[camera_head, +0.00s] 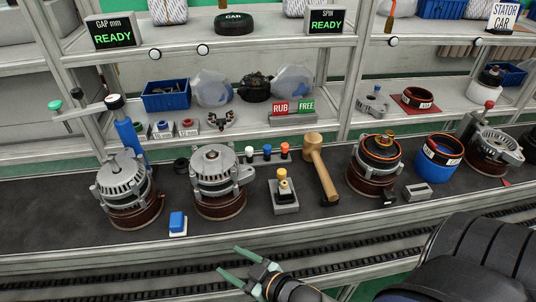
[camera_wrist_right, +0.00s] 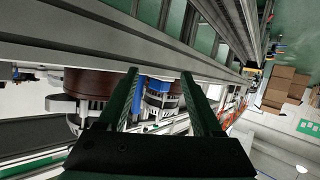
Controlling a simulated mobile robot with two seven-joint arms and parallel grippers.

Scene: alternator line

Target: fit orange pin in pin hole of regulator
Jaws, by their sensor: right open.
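The orange pin (camera_head: 285,149) stands upright at the right end of a short row of pins at the back of the dark bench mat, beside a blue pin (camera_head: 267,151) and a white pin (camera_head: 249,152). A small grey block with a yellow and black top (camera_head: 285,199) stands in front of the row. It may be the regulator, but I cannot tell, and no pin hole is visible. My right gripper (camera_head: 228,260) is open and empty in front of the bench edge, well short of the pins. Its green fingers also show in the wrist view (camera_wrist_right: 160,72). My left gripper is not in view.
Alternators (camera_head: 218,182) stand left of the block. A wooden mallet (camera_head: 320,168) is close on the pins' right, with another alternator (camera_head: 375,163) beyond. A blue-topped item (camera_head: 177,222) sits near the front edge. The mat is clear between this item and the grey block.

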